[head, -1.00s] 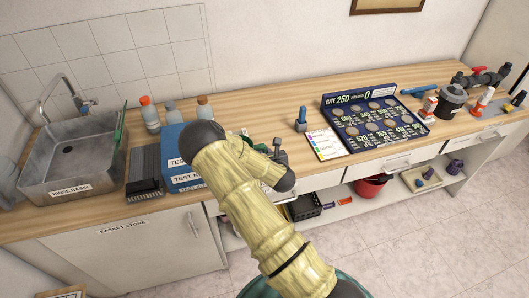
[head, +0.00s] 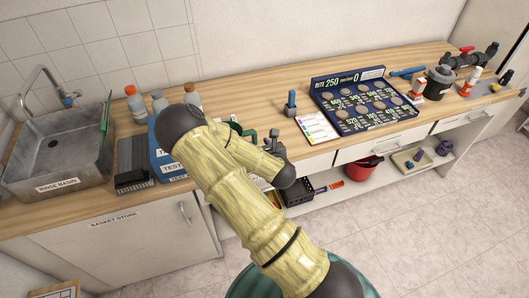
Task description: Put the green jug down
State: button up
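My gripper (head: 276,142) is at the far end of my arm, over the front edge of the wooden counter (head: 255,102). Its fingers are small and mostly hidden behind my wrist, so I cannot tell whether they are open or shut. A dark green piece (head: 234,127) shows just left of the gripper, behind my arm. It may be part of the green jug, but most of it is hidden. I cannot tell whether it touches the counter or is held.
A blue test kit box (head: 160,160), a dark ribbed block (head: 133,165) and bottles (head: 137,104) stand left of my arm, beside the rinse basin (head: 58,150). Right are a small blue tool (head: 291,103) and a coin board (head: 362,103). Bare counter lies behind the gripper.

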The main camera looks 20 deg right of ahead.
jog(key=v, duration=0.5)
jog(key=shift+s+b, duration=0.1)
jog(key=shift+b, duration=0.25)
jog(key=s+a+r+m+g, duration=0.1)
jog(key=s+r+m+g, duration=0.2)
jog(key=m, duration=0.9)
jog(key=s+a+r+m+g, duration=0.2)
jog(key=s+m, duration=0.6)
jog(key=m, duration=0.4)
jog(key=s+a+r+m+g, duration=0.2)
jog(key=s+r+m+g, duration=0.3)
jog(key=m, duration=0.7)
jog(key=shift+s+g, duration=0.4)
jog(key=shift+s, duration=0.45)
